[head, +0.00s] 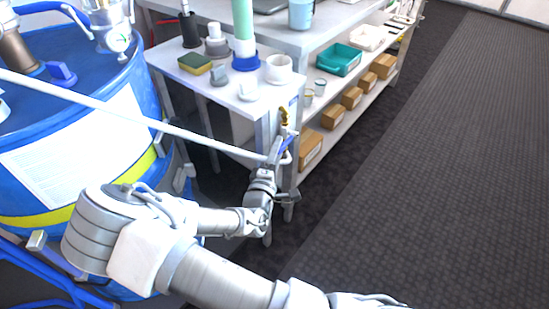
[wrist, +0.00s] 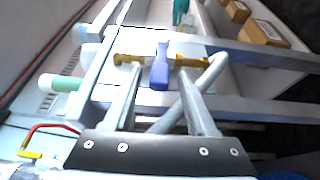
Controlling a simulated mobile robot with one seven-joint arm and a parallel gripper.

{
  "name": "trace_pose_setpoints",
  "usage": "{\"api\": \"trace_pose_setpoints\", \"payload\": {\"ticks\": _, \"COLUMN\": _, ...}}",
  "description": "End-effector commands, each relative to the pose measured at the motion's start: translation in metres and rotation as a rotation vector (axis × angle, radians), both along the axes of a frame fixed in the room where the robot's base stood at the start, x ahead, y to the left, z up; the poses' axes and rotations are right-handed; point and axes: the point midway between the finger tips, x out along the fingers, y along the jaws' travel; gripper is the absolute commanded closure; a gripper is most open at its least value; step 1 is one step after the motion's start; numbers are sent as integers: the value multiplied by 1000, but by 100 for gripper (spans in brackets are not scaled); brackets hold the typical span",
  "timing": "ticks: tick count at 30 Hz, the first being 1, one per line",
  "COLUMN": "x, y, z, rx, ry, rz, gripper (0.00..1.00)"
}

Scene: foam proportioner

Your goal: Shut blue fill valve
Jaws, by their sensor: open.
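The blue fill valve handle (wrist: 160,68) is on a brass valve body (wrist: 190,62) mounted at the end of the white bench. In the wrist view it lies between the two fingers of my gripper (wrist: 167,90), near their tips. The handle points toward the gripper; whether either finger touches it I cannot tell. In the head view the blue handle (head: 289,146) shows just beyond my gripper (head: 276,156), below the brass fitting (head: 285,116). The gripper is open, with a finger on each side of the handle.
A blue drum (head: 150,105) with a yellow band stands at the left, close to my arm. A white pipe (head: 130,112) crosses above the arm. The bench (head: 255,108) carries a sponge (head: 195,63) and fittings. Boxes (head: 333,115) fill the lower shelf. The floor at right is clear.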

Motion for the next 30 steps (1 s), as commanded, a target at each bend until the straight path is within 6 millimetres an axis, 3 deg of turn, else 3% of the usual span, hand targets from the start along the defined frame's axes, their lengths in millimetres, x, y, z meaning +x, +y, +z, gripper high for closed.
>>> {"api": "trace_pose_setpoints", "payload": {"ticks": 5, "x": -18, "y": 6, "z": 1, "rx": -1, "ry": 1, "rz": 3, "gripper": 43}}
{"api": "trace_pose_setpoints", "payload": {"ticks": 21, "x": -138, "y": 39, "z": 0, "rx": -1, "ry": 1, "rz": 3, "gripper": 43}}
{"api": "trace_pose_setpoints", "payload": {"ticks": 30, "x": -166, "y": 46, "z": -2, "rx": -1, "ry": 0, "rz": -1, "gripper": 43}}
